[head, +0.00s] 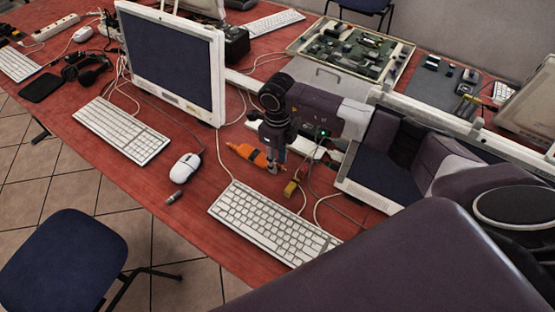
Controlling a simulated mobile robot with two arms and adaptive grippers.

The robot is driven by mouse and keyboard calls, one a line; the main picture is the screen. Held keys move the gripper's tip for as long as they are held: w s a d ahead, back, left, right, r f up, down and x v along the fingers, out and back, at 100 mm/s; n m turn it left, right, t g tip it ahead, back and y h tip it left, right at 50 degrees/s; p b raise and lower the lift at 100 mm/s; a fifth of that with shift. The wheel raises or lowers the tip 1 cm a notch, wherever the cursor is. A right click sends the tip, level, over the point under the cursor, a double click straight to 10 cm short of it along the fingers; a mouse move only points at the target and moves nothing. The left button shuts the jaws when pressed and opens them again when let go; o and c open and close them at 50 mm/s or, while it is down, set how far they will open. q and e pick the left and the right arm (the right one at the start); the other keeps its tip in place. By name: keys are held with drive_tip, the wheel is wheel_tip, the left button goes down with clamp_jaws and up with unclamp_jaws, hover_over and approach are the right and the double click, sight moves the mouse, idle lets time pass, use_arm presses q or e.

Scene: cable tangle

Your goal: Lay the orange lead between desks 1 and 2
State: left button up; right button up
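An orange piece (246,153), perhaps the end of the orange lead, lies on the red desk (200,210) right of the upright white monitor. My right gripper (271,168) points down at its right end. They overlap in the picture, and I cannot tell whether the fingers are open or shut on it. No long orange run of cable shows. Which desk is 1 or 2 is not marked. My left gripper is not in view.
The white monitor (170,52) stands left of my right gripper. A keyboard (268,222), a mouse (185,167) and a small yellow plug (291,188) lie nearby. Pale and grey cables run among them. An open case of electronics (350,50) sits behind. A blue chair (65,262) stands front left.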

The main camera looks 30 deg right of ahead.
drive_tip(key=shift+r, duration=0.15)
drive_tip(key=shift+r+p, duration=0.2)
drive_tip(key=shift+p, duration=0.1)
wheel_tip(320, 180, up, 12)
drive_tip(key=p, duration=0.7)
drive_tip(key=shift+f, duration=0.15)
